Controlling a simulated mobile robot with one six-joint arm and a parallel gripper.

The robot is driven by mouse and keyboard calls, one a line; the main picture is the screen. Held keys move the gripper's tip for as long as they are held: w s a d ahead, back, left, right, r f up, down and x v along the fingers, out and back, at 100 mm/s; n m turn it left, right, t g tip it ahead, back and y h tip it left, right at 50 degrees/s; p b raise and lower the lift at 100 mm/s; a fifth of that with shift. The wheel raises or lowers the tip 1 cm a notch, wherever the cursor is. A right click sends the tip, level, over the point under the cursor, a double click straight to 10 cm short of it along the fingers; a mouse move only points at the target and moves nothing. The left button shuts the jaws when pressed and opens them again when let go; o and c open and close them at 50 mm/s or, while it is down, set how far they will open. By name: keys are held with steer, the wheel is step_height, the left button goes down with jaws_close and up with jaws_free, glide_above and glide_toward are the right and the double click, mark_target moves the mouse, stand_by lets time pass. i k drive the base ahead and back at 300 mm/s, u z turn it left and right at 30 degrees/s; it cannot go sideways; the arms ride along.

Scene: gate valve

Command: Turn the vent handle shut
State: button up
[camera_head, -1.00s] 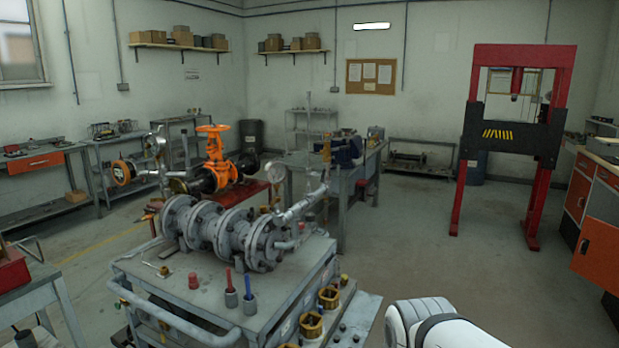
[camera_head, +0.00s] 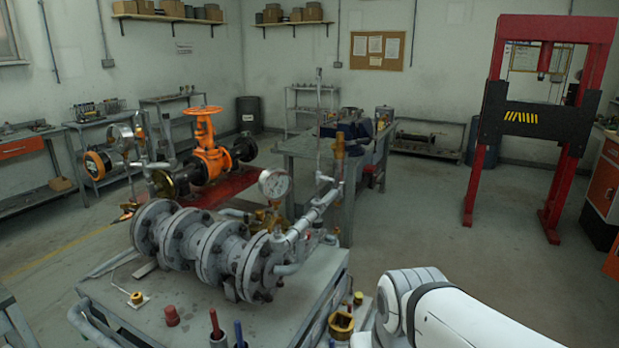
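An orange gate valve (camera_head: 207,150) with a handwheel on top stands on a red stand (camera_head: 207,194) left of centre. A grey flanged pipe assembly (camera_head: 200,245) lies on the cart in front of it. A round gauge (camera_head: 273,183) and brass fittings (camera_head: 265,217) sit at its right part. An angled pipe there reaches a small brass piece (camera_head: 339,146). Another gauge (camera_head: 120,137) stands left of the orange valve. I cannot tell which small part is the vent handle, or its position. My white arm enters at the bottom right; my gripper is out of view.
The grey cart (camera_head: 105,296) fills the lower left, with red and blue tools (camera_head: 216,325) at its front. A grey workbench (camera_head: 307,145) stands behind. A red press frame (camera_head: 494,160) is at right. Open floor (camera_head: 440,215) lies between bench and press.

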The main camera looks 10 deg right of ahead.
mark_target(335, 180)
steer(key=z, duration=0.1)
steer(key=k, duration=1.05)
steer(key=z, duration=0.9)
steer(key=i, duration=1.9)
steer(key=u, duration=0.7)
